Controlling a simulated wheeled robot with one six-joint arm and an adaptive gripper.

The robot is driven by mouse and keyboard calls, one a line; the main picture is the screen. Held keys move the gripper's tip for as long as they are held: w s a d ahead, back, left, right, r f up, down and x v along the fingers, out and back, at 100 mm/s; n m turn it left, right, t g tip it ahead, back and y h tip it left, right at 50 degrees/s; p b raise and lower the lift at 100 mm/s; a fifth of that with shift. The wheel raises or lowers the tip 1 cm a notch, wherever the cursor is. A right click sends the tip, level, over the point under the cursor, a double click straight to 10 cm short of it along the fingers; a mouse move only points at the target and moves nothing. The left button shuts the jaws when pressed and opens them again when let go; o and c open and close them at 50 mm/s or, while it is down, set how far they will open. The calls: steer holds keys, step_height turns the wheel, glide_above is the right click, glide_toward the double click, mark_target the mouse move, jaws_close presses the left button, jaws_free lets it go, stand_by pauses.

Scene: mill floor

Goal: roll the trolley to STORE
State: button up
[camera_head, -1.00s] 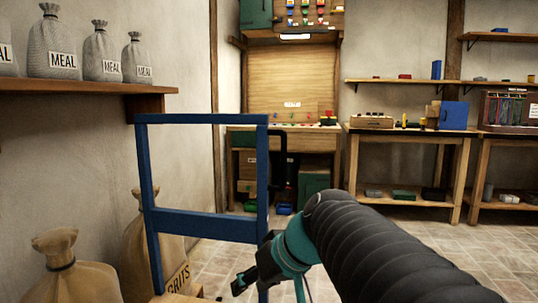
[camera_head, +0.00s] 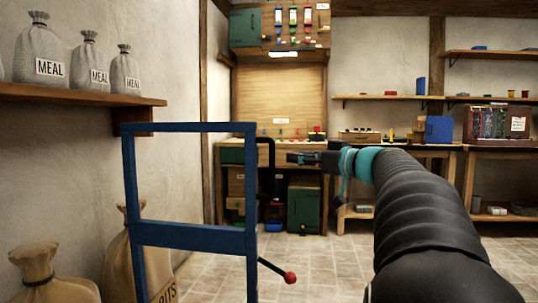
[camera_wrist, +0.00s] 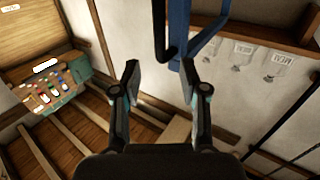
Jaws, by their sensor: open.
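The trolley's blue upright frame (camera_head: 190,235) stands in the left middle of the head view. A black handle (camera_head: 268,165) sticks out from its right post, and a lever with a red knob (camera_head: 290,278) shows lower down. My gripper (camera_head: 290,158) is open and empty, just right of the handle in the head view. In the wrist view the handle (camera_wrist: 159,30) and a blue post (camera_wrist: 179,30) lie beyond the open fingertips (camera_wrist: 160,72), apart from them. The trolley's base and wheels are out of view. No STORE sign is seen.
A shelf (camera_head: 80,94) with MEAL sacks juts from the left wall. Grain sacks (camera_head: 130,262) stand near the frame, left and behind. A workbench (camera_head: 285,138) and a side bench (camera_head: 400,147) line the far wall. Tiled floor (camera_head: 325,262) is open between.

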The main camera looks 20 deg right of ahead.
steer(key=p+x, duration=0.1)
steer(key=x, duration=0.9)
jaws_close()
